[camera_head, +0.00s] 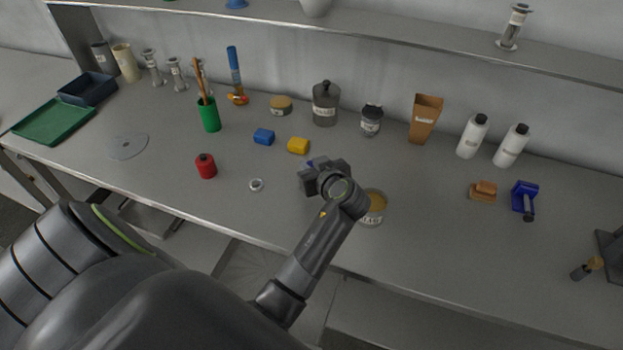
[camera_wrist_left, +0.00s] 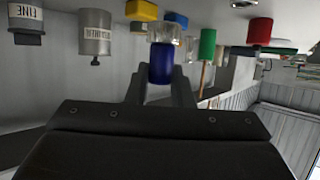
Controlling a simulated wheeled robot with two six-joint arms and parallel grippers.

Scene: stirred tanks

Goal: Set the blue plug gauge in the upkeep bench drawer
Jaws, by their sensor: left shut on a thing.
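The blue plug gauge (camera_wrist_left: 162,64) is between the two fingers of my left gripper (camera_wrist_left: 160,82) in the left wrist view, with a shiny clear or metallic part beyond its blue body. In the head view my left gripper (camera_head: 312,178) is over the middle of the bench, shut on the gauge. Only a bit of the blue shows there; the wrist hides the rest. Pale surfaces show below the bench front edge, but I cannot tell whether any of them is the drawer. My right gripper is not in view.
Bottles and jars line the back. The front right is fairly clear.

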